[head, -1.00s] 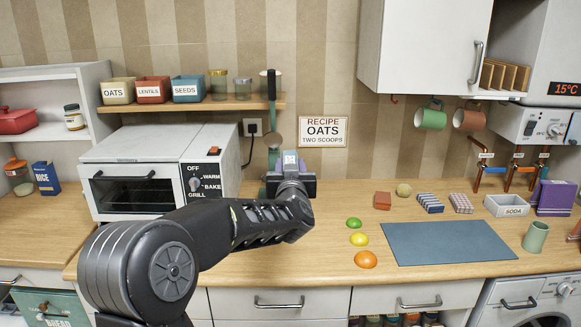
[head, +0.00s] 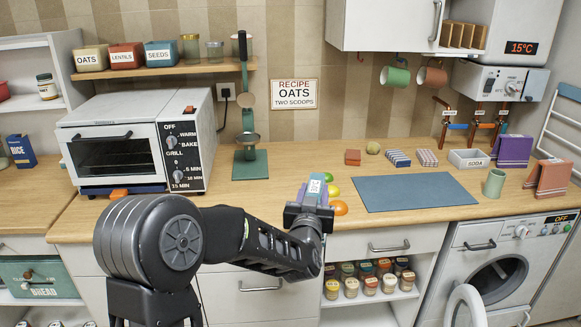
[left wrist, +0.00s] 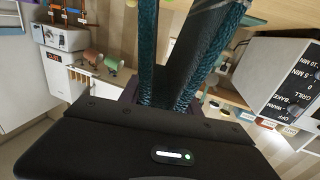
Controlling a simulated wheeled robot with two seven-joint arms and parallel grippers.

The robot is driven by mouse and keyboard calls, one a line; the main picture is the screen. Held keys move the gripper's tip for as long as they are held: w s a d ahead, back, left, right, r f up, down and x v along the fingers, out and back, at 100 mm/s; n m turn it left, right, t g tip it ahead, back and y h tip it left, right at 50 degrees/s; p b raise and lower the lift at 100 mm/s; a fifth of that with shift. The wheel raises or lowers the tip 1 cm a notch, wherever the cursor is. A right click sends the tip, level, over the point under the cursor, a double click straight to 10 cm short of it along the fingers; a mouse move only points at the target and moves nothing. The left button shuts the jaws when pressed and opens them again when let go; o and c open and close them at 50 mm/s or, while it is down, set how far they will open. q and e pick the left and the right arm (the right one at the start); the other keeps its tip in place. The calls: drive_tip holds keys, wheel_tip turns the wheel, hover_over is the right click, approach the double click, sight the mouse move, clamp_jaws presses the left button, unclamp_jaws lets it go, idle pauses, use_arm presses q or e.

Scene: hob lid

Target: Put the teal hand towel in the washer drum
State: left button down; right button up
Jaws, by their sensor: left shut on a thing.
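My left gripper (head: 312,205) is in front of the counter, left of the blue mat. In the left wrist view, teal ribbed cloth, the teal hand towel (left wrist: 207,60), hangs in folds at the gripper's dark fingers, and the gripper is shut on it. The washer (head: 462,262) stands at the lower right, well apart from the gripper. Its round door (head: 465,306) is swung open, and the drum opening (head: 497,284) shows dark inside. My right gripper is not in view.
A blue mat (head: 415,192) lies on the counter, with an orange fruit (head: 340,208) left of it. A green cup (head: 494,183), purple cloth (head: 513,151) and red cloth (head: 550,178) stand further right. An open shelf of jars (head: 370,285) lies below the counter.

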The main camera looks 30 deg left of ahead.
use_arm(q)
drive_tip(key=s+d+f+m+h+b, duration=0.2)
drive_tip(key=d+f+h, duration=0.1)
drive_tip(key=d+f, duration=0.4)
drive_tip(key=s+d+f+m+t+h+b, duration=0.1)
drive_tip(key=s+d+f+m+h+b, duration=0.1)
drive_tip(key=d+f, duration=0.6)
wheel_tip(320, 180, down, 4)
drive_tip(key=shift+s+d+f+h+b, duration=0.15)
drive_tip(key=shift+s+d+h+b, duration=0.2)
drive_tip(key=shift+h, duration=0.55)
drive_tip(key=shift+a, duration=0.1)
